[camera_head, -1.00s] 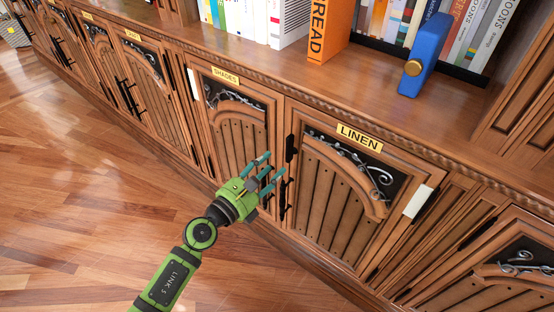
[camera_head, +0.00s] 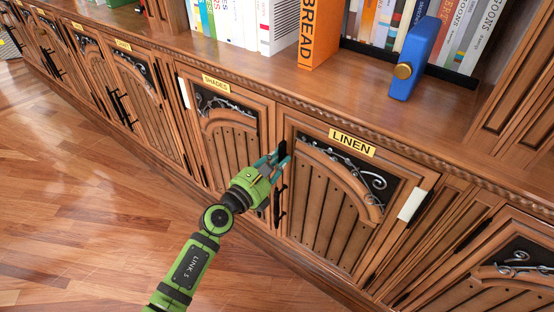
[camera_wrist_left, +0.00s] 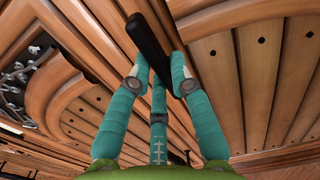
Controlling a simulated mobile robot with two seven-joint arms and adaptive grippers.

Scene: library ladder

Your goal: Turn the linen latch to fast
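The linen door (camera_head: 325,205) is closed, with a yellow LINEN label (camera_head: 352,143) at its top. A black latch piece (camera_head: 283,149) sits at the door's upper left edge, above a black handle (camera_head: 278,205). My left gripper (camera_head: 276,158) is at this latch, its teal fingers covering part of it. In the left wrist view, a dark bar (camera_wrist_left: 150,38) lies between the spread fingertips of the left gripper (camera_wrist_left: 158,60). The fingers look open around it; I cannot tell whether they touch it. My right gripper is out of view.
The shades door (camera_head: 228,145) is closed just left. A white piece (camera_head: 411,204) is on the linen door's right side. Above, the counter (camera_head: 330,85) holds books and a blue object with a gold knob (camera_head: 414,60). The wood floor (camera_head: 90,190) is clear.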

